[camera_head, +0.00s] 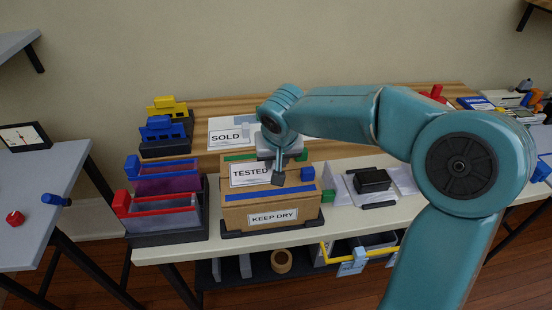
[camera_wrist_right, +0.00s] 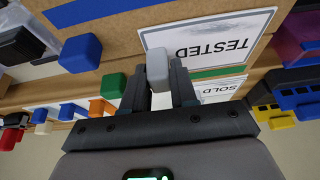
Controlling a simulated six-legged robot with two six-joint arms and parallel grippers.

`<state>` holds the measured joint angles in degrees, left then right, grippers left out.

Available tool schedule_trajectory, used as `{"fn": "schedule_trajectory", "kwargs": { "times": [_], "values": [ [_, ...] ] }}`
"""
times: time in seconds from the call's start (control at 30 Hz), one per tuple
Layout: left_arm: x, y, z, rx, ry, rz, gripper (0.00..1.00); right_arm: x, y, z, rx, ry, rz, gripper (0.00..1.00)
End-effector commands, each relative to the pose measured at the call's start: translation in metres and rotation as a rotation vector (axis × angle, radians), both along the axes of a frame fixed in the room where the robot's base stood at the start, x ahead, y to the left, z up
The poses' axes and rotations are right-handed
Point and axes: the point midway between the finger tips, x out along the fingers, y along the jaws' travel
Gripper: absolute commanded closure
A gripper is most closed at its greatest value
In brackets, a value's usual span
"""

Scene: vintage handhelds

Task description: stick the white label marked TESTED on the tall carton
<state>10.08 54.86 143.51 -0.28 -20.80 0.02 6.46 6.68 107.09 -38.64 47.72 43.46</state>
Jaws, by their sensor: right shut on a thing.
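The tall carton (camera_head: 237,217) is a brown box on the table, with a KEEP DRY sign on its front and a blue strip along its upper edge; its brown face shows in the wrist view (camera_wrist_right: 112,32). The white TESTED label (camera_head: 246,175) lies flat over or on the carton's top; I cannot tell whether it touches. It is also in the wrist view (camera_wrist_right: 218,42). My right gripper (camera_head: 283,160) is above the carton, shut on the label's grey tab (camera_wrist_right: 157,68). My left gripper is not in view.
A white SOLD label (camera_head: 225,137) lies behind the carton. Red and blue trays (camera_head: 163,218) stand close on its left. A black block (camera_head: 372,180) lies on white sheets to its right. A blue block (camera_head: 307,174) and green blocks are around the carton's top.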

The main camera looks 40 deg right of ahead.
Motion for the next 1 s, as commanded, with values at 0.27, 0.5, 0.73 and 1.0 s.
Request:
{"fn": "schedule_trajectory", "kwargs": {
  "times": [0.27, 0.5, 0.73, 1.0],
  "values": [
    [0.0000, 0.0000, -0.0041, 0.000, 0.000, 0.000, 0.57, 0.0001, 0.0000, -0.0041, 0.000, 0.000, 0.000, 0.95],
    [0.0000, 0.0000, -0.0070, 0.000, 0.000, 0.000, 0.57, 0.0001, 0.0000, -0.0069, 0.000, 0.000, 0.000, 0.95],
    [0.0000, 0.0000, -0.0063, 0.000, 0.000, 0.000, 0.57, -0.0002, 0.0002, -0.0066, 0.001, 0.001, 0.000, 0.95],
    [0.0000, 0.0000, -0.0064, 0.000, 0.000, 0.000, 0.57, -0.0003, 0.0003, -0.0071, 0.000, 0.002, 0.001, 0.44]
  ]
}}
